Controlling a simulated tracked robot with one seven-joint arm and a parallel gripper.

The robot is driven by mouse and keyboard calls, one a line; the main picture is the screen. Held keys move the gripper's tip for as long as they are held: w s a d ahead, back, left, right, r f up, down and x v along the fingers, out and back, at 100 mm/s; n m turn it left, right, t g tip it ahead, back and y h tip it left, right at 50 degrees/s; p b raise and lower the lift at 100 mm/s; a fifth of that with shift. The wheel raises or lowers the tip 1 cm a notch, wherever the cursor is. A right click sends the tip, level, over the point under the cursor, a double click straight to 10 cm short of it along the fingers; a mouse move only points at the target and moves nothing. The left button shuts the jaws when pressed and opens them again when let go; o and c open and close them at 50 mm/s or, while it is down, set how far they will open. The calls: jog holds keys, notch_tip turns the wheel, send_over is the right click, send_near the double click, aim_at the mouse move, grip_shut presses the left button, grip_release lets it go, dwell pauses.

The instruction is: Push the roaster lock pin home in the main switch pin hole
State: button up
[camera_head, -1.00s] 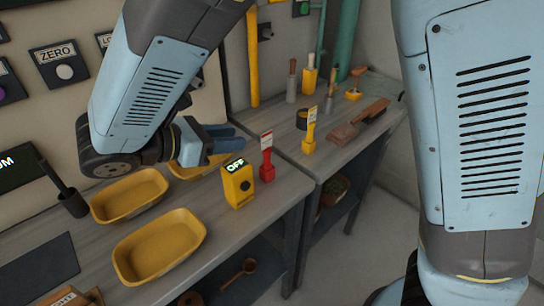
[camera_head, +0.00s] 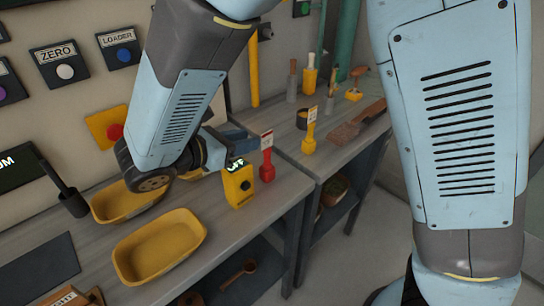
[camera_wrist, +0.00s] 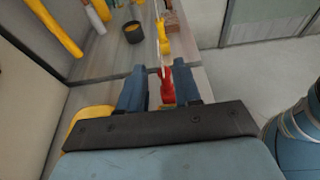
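A red pin with a white tag (camera_head: 267,166) stands upright on the bench beside the yellow OFF box (camera_head: 238,186). A yellow pin with a similar tag (camera_head: 309,139) stands on the farther bench. The tags are too small to read, so I cannot tell which is the roaster lock pin. My gripper (camera_head: 236,142) is just left of the red pin's tag. In the wrist view my gripper (camera_wrist: 160,86) is open, and the red pin (camera_wrist: 167,88) shows in the gap between its fingers, with no visible grip. I cannot make out the main switch pin hole.
Yellow trays (camera_head: 160,248) lie on the near bench, one partly behind my arm. A dark holder (camera_head: 72,202) stands at left. A yellow plate with a red button (camera_head: 113,131) is on the wall.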

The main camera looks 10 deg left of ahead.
aim_at(267, 156)
jog(key=x, duration=0.5)
jog(key=shift+r, duration=0.1)
grip_shut()
dwell(0.4)
